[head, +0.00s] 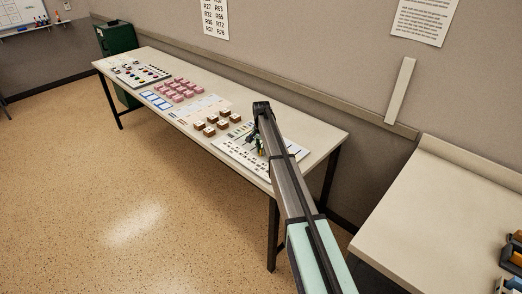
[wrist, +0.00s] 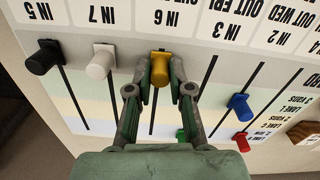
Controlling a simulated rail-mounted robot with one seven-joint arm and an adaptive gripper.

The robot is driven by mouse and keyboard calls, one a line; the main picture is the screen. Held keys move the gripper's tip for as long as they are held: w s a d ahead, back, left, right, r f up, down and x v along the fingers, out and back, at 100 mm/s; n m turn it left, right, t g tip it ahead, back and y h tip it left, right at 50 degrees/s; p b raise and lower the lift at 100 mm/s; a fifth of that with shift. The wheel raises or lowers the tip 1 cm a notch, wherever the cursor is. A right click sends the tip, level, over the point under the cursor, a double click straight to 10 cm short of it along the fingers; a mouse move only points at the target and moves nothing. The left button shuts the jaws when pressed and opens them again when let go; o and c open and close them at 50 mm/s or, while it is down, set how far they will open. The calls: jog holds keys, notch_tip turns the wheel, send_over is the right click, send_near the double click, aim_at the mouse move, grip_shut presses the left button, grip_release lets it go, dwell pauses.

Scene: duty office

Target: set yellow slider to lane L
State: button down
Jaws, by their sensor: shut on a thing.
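The yellow slider (wrist: 160,66) is in the wrist view, at the upper end of its dark slot, beside the upside-down label IN 6. My gripper (wrist: 160,88) is closed around it, one finger on each side. The slot runs down between the fingers over pale coloured bands. Small upside-down lane labels (wrist: 268,128) are at the right; their letters are hard to read. In the head view the slider panel (head: 232,148) lies on the long table, and my arm hides part of it and the slider.
A white slider (wrist: 101,62) and a black slider (wrist: 43,57) are left of the yellow one. Blue (wrist: 239,106), red (wrist: 241,142) and partly hidden green (wrist: 181,135) sliders are to the right. Brown blocks (head: 210,124) stand left of the panel in the head view.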

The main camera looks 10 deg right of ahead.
jog(key=w+d, duration=0.1)
jog(key=d, duration=0.1)
jog(key=w+d, duration=0.2)
jog(key=shift+b, duration=0.4)
jog(key=c, duration=1)
grip_release()
jog(key=shift+c, duration=0.2)
notch_tip(320, 180, up, 12)
